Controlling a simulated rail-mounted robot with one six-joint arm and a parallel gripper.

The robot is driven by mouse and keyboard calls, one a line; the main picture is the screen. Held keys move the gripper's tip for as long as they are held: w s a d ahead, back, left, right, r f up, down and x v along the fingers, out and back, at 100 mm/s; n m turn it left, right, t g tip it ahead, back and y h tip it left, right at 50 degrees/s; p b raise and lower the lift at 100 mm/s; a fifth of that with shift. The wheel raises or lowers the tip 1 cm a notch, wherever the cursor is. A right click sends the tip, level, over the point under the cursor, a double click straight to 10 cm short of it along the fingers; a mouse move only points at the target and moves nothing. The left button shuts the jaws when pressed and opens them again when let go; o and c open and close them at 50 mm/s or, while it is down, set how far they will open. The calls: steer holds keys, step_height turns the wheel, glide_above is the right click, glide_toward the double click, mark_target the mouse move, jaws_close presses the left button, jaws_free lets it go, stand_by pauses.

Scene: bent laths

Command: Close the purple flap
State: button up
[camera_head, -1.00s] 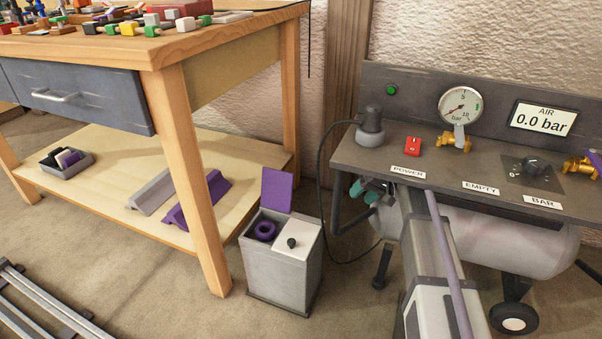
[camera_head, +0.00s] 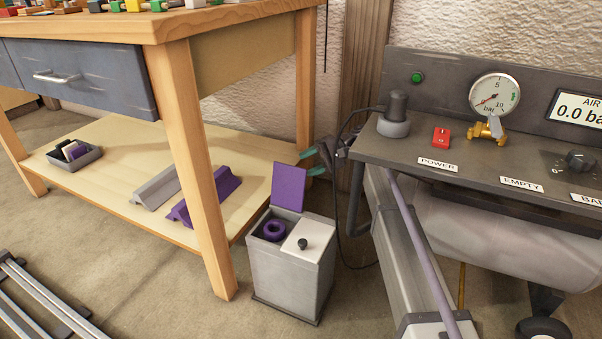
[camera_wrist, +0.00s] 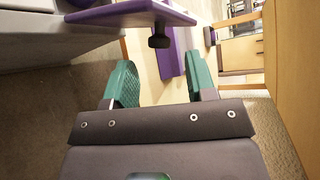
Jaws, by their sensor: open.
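The purple flap (camera_head: 289,187) stands open, upright at the back of the left compartment of a small grey bin (camera_head: 290,268). A purple ring (camera_head: 274,231) lies in that open compartment. The right compartment is covered by a white flap (camera_head: 308,240) with a black knob. My gripper (camera_head: 315,162) is behind the purple flap, to its upper right, with teal fingers partly hidden. In the wrist view my gripper (camera_wrist: 163,82) has its fingers apart and empty. The purple flap (camera_wrist: 125,12) shows ahead at the top, with a black knob (camera_wrist: 159,40) hanging just beyond and between the fingertips.
The wooden workbench (camera_head: 207,190) stands left of the bin, its leg close by. Its lower shelf (camera_head: 110,190) carries a grey and a purple bar and a small tray (camera_head: 75,154). The compressor bench (camera_head: 470,165) stands on the right, with a cable hanging beside the bin.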

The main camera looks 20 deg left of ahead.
mark_target(300, 168)
steer(key=x, duration=0.3)
steer(key=shift+s+a+f+b, duration=0.1)
steer(key=shift+a+f+b, duration=0.1)
steer(key=shift+b, duration=0.1)
steer(key=shift+r, duration=0.1)
steer(key=shift+c, duration=0.3)
jaws_close()
